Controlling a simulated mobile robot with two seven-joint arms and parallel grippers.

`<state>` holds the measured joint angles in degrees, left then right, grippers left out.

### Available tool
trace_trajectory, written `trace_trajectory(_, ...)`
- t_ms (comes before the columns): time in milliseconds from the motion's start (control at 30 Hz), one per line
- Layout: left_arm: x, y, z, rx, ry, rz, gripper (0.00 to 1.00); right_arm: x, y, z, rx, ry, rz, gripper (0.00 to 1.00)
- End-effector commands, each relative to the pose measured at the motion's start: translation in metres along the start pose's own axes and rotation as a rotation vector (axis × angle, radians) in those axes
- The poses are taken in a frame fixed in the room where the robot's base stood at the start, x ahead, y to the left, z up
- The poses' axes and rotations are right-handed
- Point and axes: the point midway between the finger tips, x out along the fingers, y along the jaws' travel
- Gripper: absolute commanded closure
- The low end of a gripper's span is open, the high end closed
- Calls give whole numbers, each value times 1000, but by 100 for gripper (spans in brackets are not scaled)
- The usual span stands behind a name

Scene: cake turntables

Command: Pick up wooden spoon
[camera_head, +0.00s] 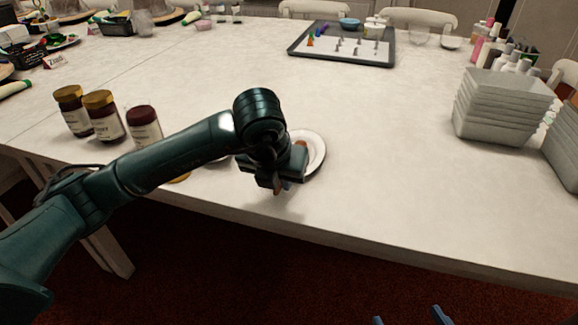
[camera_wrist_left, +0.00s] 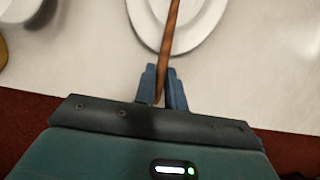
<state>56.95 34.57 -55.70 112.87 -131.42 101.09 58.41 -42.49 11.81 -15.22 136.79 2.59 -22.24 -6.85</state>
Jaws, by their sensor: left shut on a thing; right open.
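The wooden spoon is a thin brown handle in the left wrist view (camera_wrist_left: 171,35), running from between my fingers up over a white plate (camera_wrist_left: 208,38). My left gripper is shut on the handle near the table's front edge. The plate (camera_head: 318,155) is partly hidden behind the gripper in the head view. The spoon's far end is out of the wrist view. My right gripper (camera_head: 412,318) shows only its blue fingertips, apart and empty, at the bottom edge.
Several dark jars (camera_head: 104,117) stand left of the plate, behind my left arm. Stacked grey containers (camera_head: 500,105) stand at the right. A dark tray (camera_head: 297,50) with small pieces lies at the back. The table's middle and right front are clear.

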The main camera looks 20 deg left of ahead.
Motion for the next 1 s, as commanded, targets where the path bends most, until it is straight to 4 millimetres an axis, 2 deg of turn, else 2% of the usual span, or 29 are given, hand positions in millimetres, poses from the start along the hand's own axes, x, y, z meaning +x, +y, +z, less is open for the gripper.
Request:
trace_trajectory(167, -2, 0, 1, 0, -1, 0, 100, 0, 0, 0, 0, 0, 1, 18)
trace_trajectory(267, -10, 0, 5, 0, -3, 0, 100, -1, 1, -2, 2, 1, 1, 18)
trace_trajectory(500, -54, -1, 23, 1, -5, -2, 100, -6, 4, -11, 19, 12, 9, 18)
trace_trajectory(700, -84, 0, 35, -1, -2, 0, 100, -11, 4, -13, 38, 10, 14, 18)
trace_trajectory(1000, -93, 0, 38, -1, 0, 0, 100, -12, 5, -15, 49, 17, 18, 18)
